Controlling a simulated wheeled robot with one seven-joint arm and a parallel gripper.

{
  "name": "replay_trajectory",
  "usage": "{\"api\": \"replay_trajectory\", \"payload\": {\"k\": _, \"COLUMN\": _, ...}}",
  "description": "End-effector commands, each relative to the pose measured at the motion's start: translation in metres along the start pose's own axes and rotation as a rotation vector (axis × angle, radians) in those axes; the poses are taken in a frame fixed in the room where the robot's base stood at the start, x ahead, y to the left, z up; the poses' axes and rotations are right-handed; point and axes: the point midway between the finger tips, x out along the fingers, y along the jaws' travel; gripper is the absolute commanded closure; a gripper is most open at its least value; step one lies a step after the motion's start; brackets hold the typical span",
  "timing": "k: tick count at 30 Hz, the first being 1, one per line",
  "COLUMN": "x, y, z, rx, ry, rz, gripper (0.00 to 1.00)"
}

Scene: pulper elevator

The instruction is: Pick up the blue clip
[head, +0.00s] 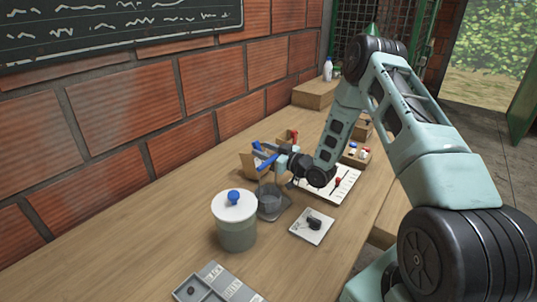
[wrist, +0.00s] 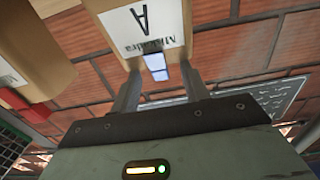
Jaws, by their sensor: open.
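My gripper (wrist: 158,70) is open, its two grey fingers apart in the wrist view. A small pale-blue and white piece (wrist: 159,74), which may be the blue clip, shows between the fingertips at the lower edge of a cardboard box (wrist: 103,6). Whether the fingers touch it I cannot tell. The box carries a white label with an upside-down A. I cannot make out the clip there.
A white square plate (head: 301,231) holds a small black object. A grey tray (head: 222,278) lies at the front. The right front tabletop is clear.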

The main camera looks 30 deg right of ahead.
Motion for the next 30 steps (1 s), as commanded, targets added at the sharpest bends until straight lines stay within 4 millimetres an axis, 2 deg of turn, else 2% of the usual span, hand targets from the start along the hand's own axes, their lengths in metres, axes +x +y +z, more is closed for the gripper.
{"api": "replay_trajectory", "payload": {"k": 8, "x": 0.0051, "y": 0.0001, "z": 0.0011, "rx": 0.001, "ry": -0.002, "rz": 0.001, "gripper": 0.55}}
{"api": "replay_trajectory", "payload": {"k": 9, "x": 0.0051, "y": 0.0001, "z": 0.0011, "rx": 0.001, "ry": -0.002, "rz": 0.001, "gripper": 0.57}}
{"api": "replay_trajectory", "payload": {"k": 12, "x": 0.005, "y": 0.0001, "z": 0.001, "rx": 0.001, "ry": -0.001, "rz": 0.001, "gripper": 0.85}}
{"api": "replay_trajectory", "payload": {"k": 14, "x": 0.005, "y": 0.0, "z": 0.001, "rx": 0.001, "ry": -0.001, "rz": 0.001, "gripper": 1.0}}
{"api": "replay_trajectory", "payload": {"k": 30, "x": 0.0051, "y": 0.0002, "z": -0.0017, "rx": -0.001, "ry": 0.0, "rz": 0.0, "gripper": 1.0}}
